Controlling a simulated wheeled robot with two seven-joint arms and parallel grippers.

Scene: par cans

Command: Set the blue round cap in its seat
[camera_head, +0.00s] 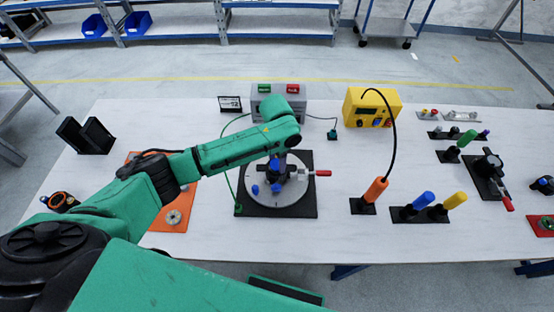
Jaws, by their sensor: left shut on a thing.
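My left arm reaches in from the left and its dark left gripper (276,178) points down over a pale round disc (297,205) on a black square base (308,166). The gripper is shut on a small blue piece (276,188) at its fingertips, which looks like the blue round cap. Another blue piece (256,190) is just left of it on the disc. The arm and gripper hide part of the disc, so I cannot tell which seat is below or whether the cap touches it. My right gripper is not in view.
A red-tipped lever (322,173) sticks out right of the disc. A grey box (279,103) with green and red tops stands behind it. An orange handle (375,190) with a black cable, blue and yellow handles (454,201) and a yellow box (371,107) stand to the right.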

